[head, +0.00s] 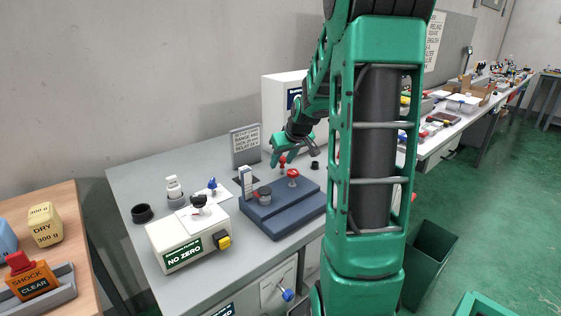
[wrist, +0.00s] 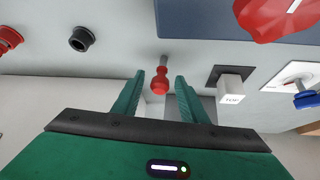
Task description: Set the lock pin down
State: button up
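The lock pin appears as a red knob (wrist: 159,84) with a short grey shaft in the wrist view. It shows between the two fingers of my gripper (wrist: 160,80), with a visible gap on each side. The fingers are apart and do not appear to close on it. In the head view my gripper (head: 279,161) points down over the grey bench behind the blue base, with the red pin (head: 282,161) at its fingertips. I cannot tell whether the pin's shaft touches the bench.
The blue base (head: 285,212) carries a red knob (head: 293,173) and a dark round part. A black ring (wrist: 82,39) and another red part (wrist: 8,39) lie left in the wrist view. A white "NO ZERO" box (head: 177,246) stands at the bench front. A grey sign (head: 246,145) stands behind.

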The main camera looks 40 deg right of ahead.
jog(key=shift+r, duration=0.1)
jog(key=v, duration=1.2)
jog(key=s+a+f+g, duration=0.1)
jog(key=s+a, duration=0.2)
jog(key=s+a+f+m+g, duration=0.1)
jog(key=s+a+f, duration=0.1)
jog(key=s+a, duration=0.1)
jog(key=s+a+f+g+y, duration=0.1)
jog(key=s+a, duration=0.3)
jog(key=s, duration=0.1)
jog(key=shift+s+f+m, duration=0.2)
jog(key=shift+s+m, duration=0.05)
jog(key=shift+m, duration=0.05)
jog(key=s+a+f+m+g, duration=0.1)
jog(key=s+a+f, duration=0.1)
jog(key=s, duration=0.4)
jog(key=s+a+f+m+g+y, duration=0.1)
jog(key=s+a+f+g, duration=0.1)
jog(key=s+a, duration=0.2)
jog(key=s, duration=0.3)
jog(key=shift+a+g, duration=0.3)
jog(key=shift+a, duration=0.05)
jog(key=shift+s+f, duration=0.1)
